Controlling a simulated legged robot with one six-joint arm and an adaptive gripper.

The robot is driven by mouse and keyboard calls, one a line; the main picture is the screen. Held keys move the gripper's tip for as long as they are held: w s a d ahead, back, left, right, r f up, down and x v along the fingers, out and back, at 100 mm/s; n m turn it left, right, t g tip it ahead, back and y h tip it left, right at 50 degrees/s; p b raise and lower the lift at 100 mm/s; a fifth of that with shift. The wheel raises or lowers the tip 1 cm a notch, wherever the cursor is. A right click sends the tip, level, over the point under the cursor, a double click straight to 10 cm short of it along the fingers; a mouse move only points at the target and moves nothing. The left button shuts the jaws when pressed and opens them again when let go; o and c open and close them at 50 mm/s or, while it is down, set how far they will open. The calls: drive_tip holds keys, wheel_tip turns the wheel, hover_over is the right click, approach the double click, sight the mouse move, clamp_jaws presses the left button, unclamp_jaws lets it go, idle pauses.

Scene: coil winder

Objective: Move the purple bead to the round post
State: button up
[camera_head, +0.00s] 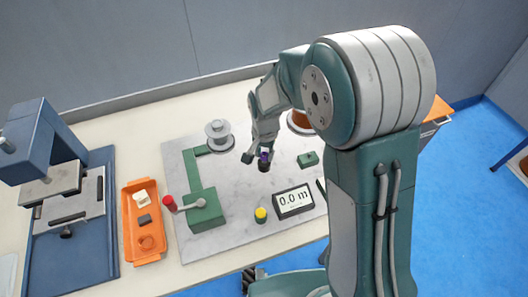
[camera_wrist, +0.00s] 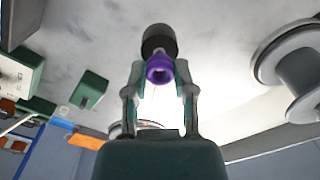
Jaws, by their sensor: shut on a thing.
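The purple bead (camera_head: 265,155) is between the fingertips of my gripper (camera_head: 256,158), low over the grey board. In the wrist view the purple bead (camera_wrist: 160,70) sits between the two fingers of my gripper (camera_wrist: 160,76), which is shut on it. A short dark round piece (camera_wrist: 159,40) is right beyond the bead; in the head view it shows below the bead (camera_head: 264,166). I cannot tell whether bead and dark piece touch. Which thing is the round post I cannot tell for sure.
The green winder (camera_head: 205,210) with a red-knobbed crank and a grey spool (camera_head: 219,135) stand left. A yellow-topped dark cylinder (camera_head: 261,214), a 0.0 m display (camera_head: 294,201) and a green block (camera_head: 308,159) are near. An orange tray (camera_head: 149,246) and blue press (camera_head: 62,190) lie farther left.

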drive_tip(key=shift+f, duration=0.9)
drive_tip(key=o, duration=0.8)
wheel_tip(320, 180, up, 12)
drive_tip(key=shift+f, duration=0.1)
